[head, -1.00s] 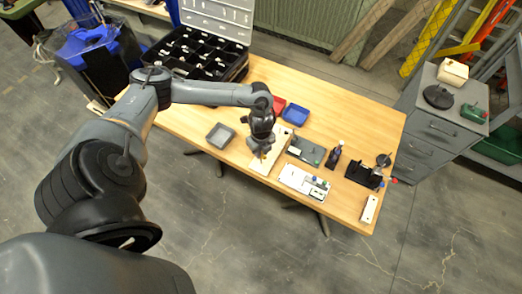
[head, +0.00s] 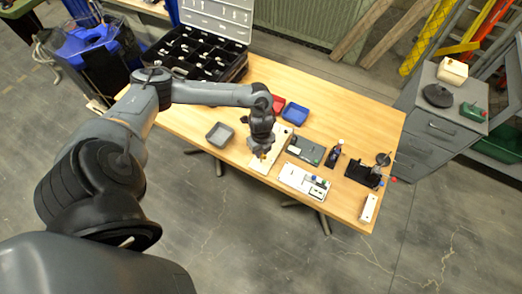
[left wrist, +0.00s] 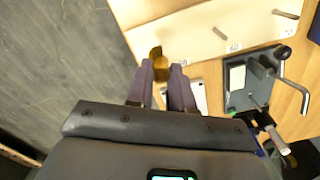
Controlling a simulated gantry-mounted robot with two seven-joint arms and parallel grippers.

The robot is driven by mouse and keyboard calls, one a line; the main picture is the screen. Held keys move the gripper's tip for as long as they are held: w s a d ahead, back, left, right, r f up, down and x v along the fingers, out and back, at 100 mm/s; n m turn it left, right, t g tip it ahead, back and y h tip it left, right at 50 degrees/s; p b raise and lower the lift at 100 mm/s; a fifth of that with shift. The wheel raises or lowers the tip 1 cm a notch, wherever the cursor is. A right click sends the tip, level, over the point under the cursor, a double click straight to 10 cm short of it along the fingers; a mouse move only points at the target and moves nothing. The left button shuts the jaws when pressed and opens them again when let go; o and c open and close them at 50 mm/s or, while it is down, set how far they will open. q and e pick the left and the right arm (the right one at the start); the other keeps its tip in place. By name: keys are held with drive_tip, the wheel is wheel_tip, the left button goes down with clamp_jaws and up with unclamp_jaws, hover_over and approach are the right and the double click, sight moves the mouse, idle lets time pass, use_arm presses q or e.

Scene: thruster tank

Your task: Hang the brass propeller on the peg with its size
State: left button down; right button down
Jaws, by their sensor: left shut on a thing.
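The brass propeller (left wrist: 156,54) is small and gold-coloured, held at the fingertips of my left gripper (left wrist: 161,70). The fingers are shut on it. In the head view the same gripper (head: 262,148) points down over a pale board (head: 272,162), and the propeller is a tiny yellow spot under it. In the left wrist view the pale board (left wrist: 190,25) carries thin pegs: one peg (left wrist: 219,33) near the middle and another peg (left wrist: 286,14) further right. The propeller is near the board's left end; contact with a peg cannot be told.
A device with a bent metal crank (left wrist: 292,80) stands right of the gripper. In the head view, a grey tray (head: 219,136), a blue tray (head: 295,114), a white panel (head: 303,181) and a black fixture (head: 363,174) share the table. Bare wood (head: 345,105) lies at the back.

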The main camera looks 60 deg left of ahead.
use_arm(q)
drive_tip(key=shift+f, duration=0.45)
drive_tip(key=shift+f+b, duration=0.25)
drive_tip(key=shift+b, duration=0.05)
drive_tip(key=shift+f, duration=0.35)
idle(0.3)
drive_tip(key=shift+f+b, duration=0.3)
drive_tip(key=shift+f, duration=0.05)
drive_tip(key=shift+f, duration=0.3)
idle(0.4)
drive_tip(key=shift+f, duration=0.25)
drive_tip(key=shift+f+b, duration=0.1)
drive_tip(key=shift+b, duration=0.2)
drive_tip(key=shift+f, duration=0.4)
idle(0.3)
